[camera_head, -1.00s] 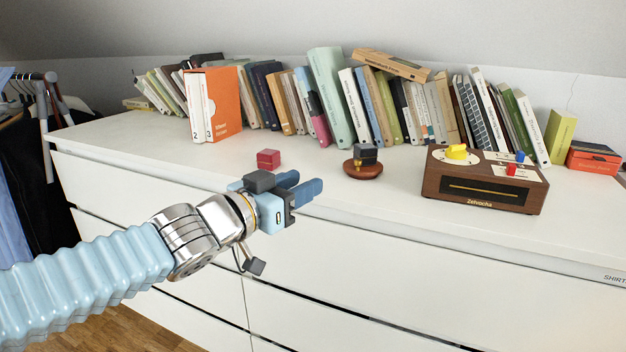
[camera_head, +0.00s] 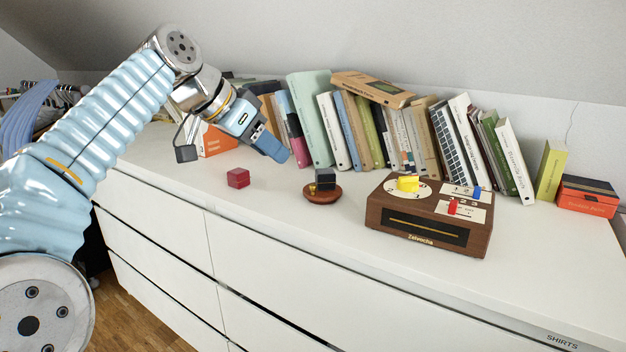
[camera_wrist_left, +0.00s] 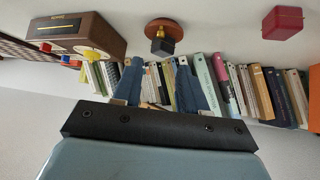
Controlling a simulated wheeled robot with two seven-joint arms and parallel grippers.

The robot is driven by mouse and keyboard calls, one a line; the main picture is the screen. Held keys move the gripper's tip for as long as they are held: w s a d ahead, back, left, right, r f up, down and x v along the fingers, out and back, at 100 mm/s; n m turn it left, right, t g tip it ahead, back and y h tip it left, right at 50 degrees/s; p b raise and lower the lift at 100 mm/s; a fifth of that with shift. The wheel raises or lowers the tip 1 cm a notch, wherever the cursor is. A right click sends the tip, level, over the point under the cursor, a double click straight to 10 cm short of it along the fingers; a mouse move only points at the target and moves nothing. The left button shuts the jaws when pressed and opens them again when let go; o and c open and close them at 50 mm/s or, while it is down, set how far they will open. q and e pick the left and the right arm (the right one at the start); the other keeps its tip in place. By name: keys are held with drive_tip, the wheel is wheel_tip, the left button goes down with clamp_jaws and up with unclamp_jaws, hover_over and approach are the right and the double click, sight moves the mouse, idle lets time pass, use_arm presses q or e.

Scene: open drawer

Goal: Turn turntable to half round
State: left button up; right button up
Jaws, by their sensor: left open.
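The brown wooden box (camera_head: 428,215) stands on the dresser top, right of centre. On its top is a white round dial (camera_head: 393,194) with a yellow knob (camera_head: 408,183), likely the turntable. Beside it are a blue slider (camera_head: 477,191) and a red slider (camera_head: 452,207). The box also shows at the upper left of the left wrist view (camera_wrist_left: 80,32), with the yellow knob partly visible. My left gripper (camera_head: 275,150) is open and empty, raised left of the box, near the books. Its two blue fingers (camera_wrist_left: 160,80) are apart in the wrist view. My right gripper is not in view.
A round brown base (camera_head: 322,194) with a dark block (camera_head: 325,178) and a red cube (camera_head: 238,178) stand left of the box. A row of books (camera_head: 340,130) lines the wall behind. The dresser top (camera_head: 345,225) is clear in front of these objects.

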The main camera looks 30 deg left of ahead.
sight(312, 185)
use_arm(q)
drive_tip(key=b+x, duration=0.1)
drive_tip(key=x, duration=1)
drive_tip(key=shift+w+f+b, duration=0.2)
drive_tip(key=shift+f+b, duration=0.1)
clamp_jaws()
drive_tip(key=shift+r+m+p, duration=0.15)
drive_tip(key=shift+m+p, duration=0.15)
drive_tip(key=shift+p, duration=0.05)
drive_tip(key=shift+a+h, duration=0.1)
drive_tip(key=shift+h, duration=0.2)
